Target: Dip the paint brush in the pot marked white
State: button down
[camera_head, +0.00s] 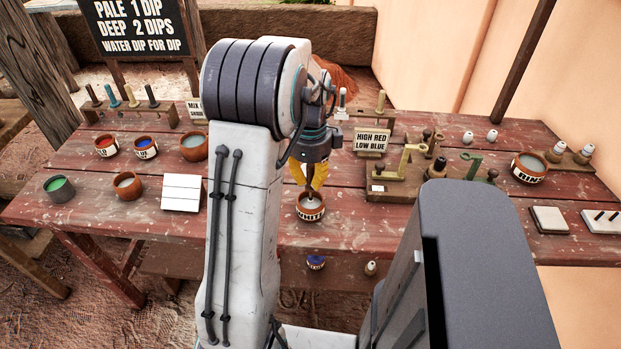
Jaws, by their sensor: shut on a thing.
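The pot marked white (311,214) is a small brown clay pot near the table's front edge, with part of its label showing. My gripper (311,186), with yellow fingers, points down right over this pot's mouth. It is shut on a thin dark thing, seemingly the paint brush (310,195), of which only a little shows below the fingers. Its lower end is at the pot's opening. I cannot tell whether it touches the paint. The pot stands upright on the table.
Red (105,146) and blue (146,148) pots stand at the left, with a green pot (60,188) in front. A wooden rack (398,186) with brass hooks is close at the right. The rinse pot (529,168) stands far right. A white tile (182,193) lies left of my arm.

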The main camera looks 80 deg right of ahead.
jog(key=shift+r+p, duration=1.7)
jog(key=shift+r, duration=0.6)
jog(key=shift+s, duration=0.1)
